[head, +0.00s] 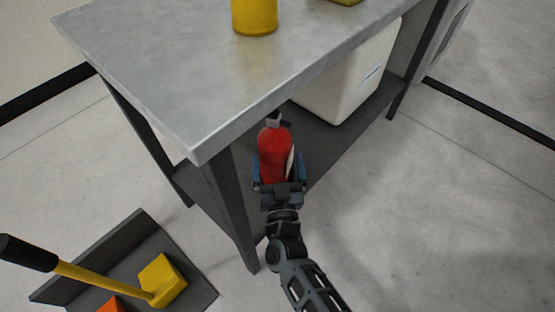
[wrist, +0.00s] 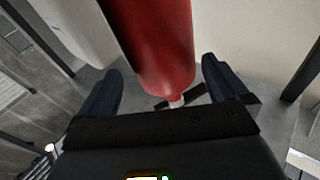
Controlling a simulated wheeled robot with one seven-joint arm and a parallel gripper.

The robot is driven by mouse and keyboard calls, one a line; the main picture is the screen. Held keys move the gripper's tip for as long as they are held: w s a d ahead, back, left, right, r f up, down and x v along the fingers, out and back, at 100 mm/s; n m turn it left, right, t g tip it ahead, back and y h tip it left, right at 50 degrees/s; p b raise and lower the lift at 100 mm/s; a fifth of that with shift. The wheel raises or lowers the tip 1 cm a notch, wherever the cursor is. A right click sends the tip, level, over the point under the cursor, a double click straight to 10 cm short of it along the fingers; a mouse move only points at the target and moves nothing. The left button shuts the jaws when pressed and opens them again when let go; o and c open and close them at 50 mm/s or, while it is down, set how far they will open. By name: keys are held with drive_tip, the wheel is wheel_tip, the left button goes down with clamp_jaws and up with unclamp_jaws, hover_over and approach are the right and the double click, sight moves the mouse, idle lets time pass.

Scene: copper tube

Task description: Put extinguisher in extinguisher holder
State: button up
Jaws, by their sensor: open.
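The red extinguisher (head: 275,152) stands at the near edge of the table's lower shelf, its dark top just under the tabletop edge. In the wrist view the red extinguisher (wrist: 160,45) fills the upper middle, ahead of and between the fingers. My gripper (head: 279,172) is open, with one blue finger on each side of the extinguisher's lower body. In the wrist view my gripper (wrist: 163,88) shows gaps between both fingers and the red body. I cannot make out an extinguisher holder in either view.
The metal table (head: 180,75) overhangs the extinguisher; its dark leg (head: 232,215) stands close to the left. A white bin (head: 350,85) is on the lower shelf. A yellow container (head: 254,14) is on top. A yellow-handled tool (head: 95,280) lies across a dark tray (head: 200,293).

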drive_tip(key=p+v, duration=0.3)
drive_tip(key=v, duration=0.8)
drive_tip(key=shift+s+d, duration=0.15)
drive_tip(key=s+d+r+g, duration=0.1)
drive_tip(key=s+d+r, duration=0.1)
drive_tip(key=s+d, duration=0.55)
drive_tip(key=s+d+r+g, duration=0.1)
drive_tip(key=s+d+r, duration=0.2)
drive_tip(key=s+d, duration=0.4)
drive_tip(key=s+d+r+g+h, duration=0.1)
drive_tip(key=s+d+r, duration=0.1)
drive_tip(key=s+r, duration=0.3)
drive_tip(key=s+d+r+g+h, duration=0.1)
drive_tip(key=s+d+r, duration=0.2)
drive_tip(key=s+r, duration=0.2)
drive_tip(key=s+d+r+m+h, duration=0.1)
drive_tip(key=s+d+r, duration=0.2)
drive_tip(key=s+r, duration=0.2)
wheel_tip(320, 180, up, 2)
drive_tip(key=shift+s+r+g, duration=0.15)
drive_tip(key=shift+s+g, duration=0.2)
drive_tip(key=shift+g, duration=0.05)
wheel_tip(320, 180, up, 28)
drive_tip(key=p, duration=2.7)
drive_tip(key=shift+p, duration=0.35)
